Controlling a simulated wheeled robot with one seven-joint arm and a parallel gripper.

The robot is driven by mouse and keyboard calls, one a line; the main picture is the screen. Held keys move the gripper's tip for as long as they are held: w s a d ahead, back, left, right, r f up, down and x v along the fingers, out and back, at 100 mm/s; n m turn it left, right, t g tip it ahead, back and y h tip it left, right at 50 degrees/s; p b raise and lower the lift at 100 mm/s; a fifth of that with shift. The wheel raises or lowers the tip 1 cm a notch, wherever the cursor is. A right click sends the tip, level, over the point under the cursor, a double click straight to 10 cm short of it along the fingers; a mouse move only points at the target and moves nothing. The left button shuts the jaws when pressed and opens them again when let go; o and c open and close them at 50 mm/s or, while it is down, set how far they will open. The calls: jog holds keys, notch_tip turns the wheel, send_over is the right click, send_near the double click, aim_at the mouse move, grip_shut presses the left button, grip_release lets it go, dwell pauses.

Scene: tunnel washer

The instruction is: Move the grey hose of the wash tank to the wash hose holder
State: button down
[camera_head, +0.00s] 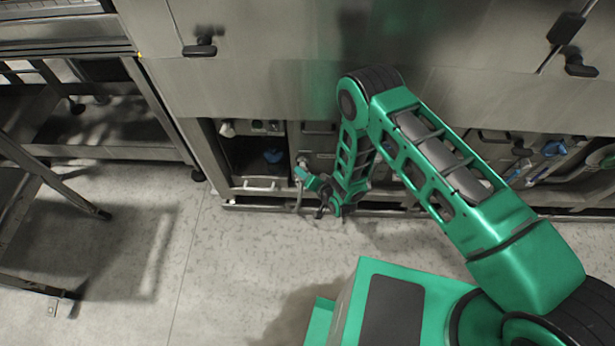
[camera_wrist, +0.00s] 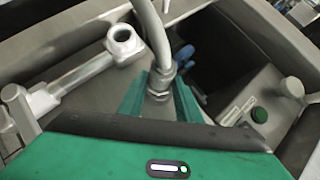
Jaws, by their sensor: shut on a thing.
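My gripper (camera_wrist: 160,88) is shut on the metal end fitting of the grey hose (camera_wrist: 151,30) in the wrist view. A green finger stands on each side of the fitting, and the hose rises from it towards the top edge. To the left is a metal pipe with an open round socket (camera_wrist: 124,38), apart from the fitting; I cannot tell for sure whether this is the wash hose holder. In the head view my gripper (camera_head: 330,208) is low in front of the machine's bottom opening, and the hose is too small to make out clearly there.
The steel machine front (camera_head: 260,75) stands above the low bay. A metal stand (camera_head: 50,175) is at left; the floor (camera_head: 240,270) between is clear.

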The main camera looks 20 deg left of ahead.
jog(key=shift+w+a, duration=0.1)
jog(key=shift+w, duration=0.15)
jog(key=shift+w, duration=0.35)
dwell(0.9)
jog(key=c, duration=1.2)
grip_release()
jog(key=v, duration=1)
jog(key=shift+s+d+r, duration=0.15)
jog(key=shift+s+d, duration=0.1)
